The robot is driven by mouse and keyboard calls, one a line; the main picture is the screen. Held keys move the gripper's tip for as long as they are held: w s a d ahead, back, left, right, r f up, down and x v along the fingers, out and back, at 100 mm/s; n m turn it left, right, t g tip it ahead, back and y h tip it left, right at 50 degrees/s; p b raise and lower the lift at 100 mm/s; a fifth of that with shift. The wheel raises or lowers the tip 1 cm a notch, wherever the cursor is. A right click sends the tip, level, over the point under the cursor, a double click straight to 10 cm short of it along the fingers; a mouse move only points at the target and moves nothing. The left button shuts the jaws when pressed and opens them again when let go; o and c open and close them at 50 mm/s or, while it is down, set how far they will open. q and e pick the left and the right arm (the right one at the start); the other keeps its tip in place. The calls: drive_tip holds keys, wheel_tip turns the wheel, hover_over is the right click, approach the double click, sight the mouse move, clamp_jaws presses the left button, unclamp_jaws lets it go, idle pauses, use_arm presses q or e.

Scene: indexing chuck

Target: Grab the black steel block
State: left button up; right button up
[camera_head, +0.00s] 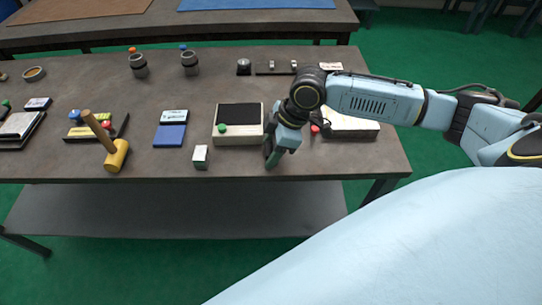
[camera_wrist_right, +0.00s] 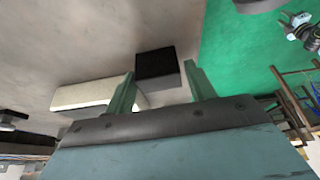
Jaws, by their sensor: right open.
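The black steel block (camera_wrist_right: 157,66) shows in the right wrist view, dark and box-shaped, on the grey table near its edge. My right gripper (camera_wrist_right: 162,84) is open, with its two green fingers on either side of the block's near end in that view; I cannot tell whether they touch it. In the head view my right gripper (camera_head: 270,158) points down at the table's front edge, and I cannot make out the block there; the gripper and arm may hide it. My left gripper is not in view.
A cream box with a dark top (camera_head: 224,137) stands just left of my right gripper. A small white block (camera_head: 201,157), a yellow mallet (camera_head: 116,155) and a blue pad (camera_head: 170,136) are farther left. Another cream box (camera_head: 352,129) is to the right, partly behind my arm.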

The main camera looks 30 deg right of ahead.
drive_tip(key=shift+c, duration=0.3)
drive_tip(key=c, duration=1)
drive_tip(key=shift+r, duration=0.1)
